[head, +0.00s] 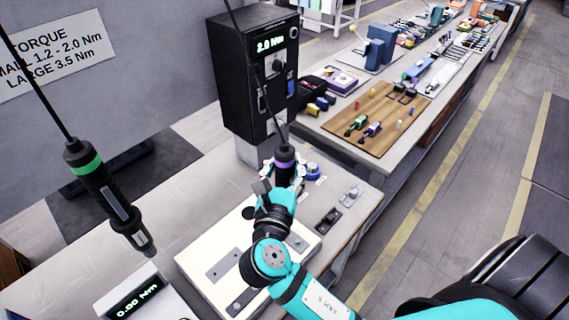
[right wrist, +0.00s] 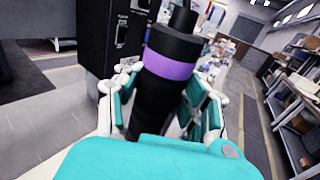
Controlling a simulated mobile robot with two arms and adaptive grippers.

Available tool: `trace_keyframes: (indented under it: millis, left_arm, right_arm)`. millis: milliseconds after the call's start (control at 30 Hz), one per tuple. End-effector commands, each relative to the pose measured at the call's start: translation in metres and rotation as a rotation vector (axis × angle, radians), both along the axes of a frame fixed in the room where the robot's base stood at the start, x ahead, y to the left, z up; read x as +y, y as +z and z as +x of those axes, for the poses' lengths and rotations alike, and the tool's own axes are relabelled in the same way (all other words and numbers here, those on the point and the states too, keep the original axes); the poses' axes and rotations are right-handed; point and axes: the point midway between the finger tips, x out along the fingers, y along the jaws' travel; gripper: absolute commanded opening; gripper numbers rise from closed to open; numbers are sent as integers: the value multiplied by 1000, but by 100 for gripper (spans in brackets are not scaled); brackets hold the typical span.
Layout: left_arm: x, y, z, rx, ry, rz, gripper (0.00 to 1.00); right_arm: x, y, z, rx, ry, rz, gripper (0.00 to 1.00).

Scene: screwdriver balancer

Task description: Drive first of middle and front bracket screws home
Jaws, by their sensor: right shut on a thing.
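My right gripper (head: 284,172) is shut on the black screwdriver with a purple band (head: 285,155), which hangs on a cable by the controller. In the right wrist view the fingers close around the dark body of the screwdriver (right wrist: 168,67), its purple band above them. Its tip is hidden behind my gripper and arm. A pale fixture board (head: 192,265) below carries grey bracket plates, among them one on the left (head: 229,264) and one near the front (head: 243,300). My arm covers part of the board, and the screws are too small to make out. My left gripper is not in view.
A second screwdriver with a green band (head: 88,168) hangs at the left. The black controller (head: 250,90) reads 2.0 Nm. A meter (head: 145,297) at the front reads 0.00 Nm. Small dark (head: 328,219) and silver (head: 351,195) parts lie right of the board.

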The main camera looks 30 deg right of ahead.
Motion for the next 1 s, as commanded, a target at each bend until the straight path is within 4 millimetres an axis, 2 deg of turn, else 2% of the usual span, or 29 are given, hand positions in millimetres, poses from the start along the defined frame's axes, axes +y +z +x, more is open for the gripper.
trace_keyframes:
  millis: [1000]
  left_arm:
    - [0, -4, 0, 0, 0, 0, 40]
  right_arm:
    - [-1, -12, -1, 9, -3, 2, 0]
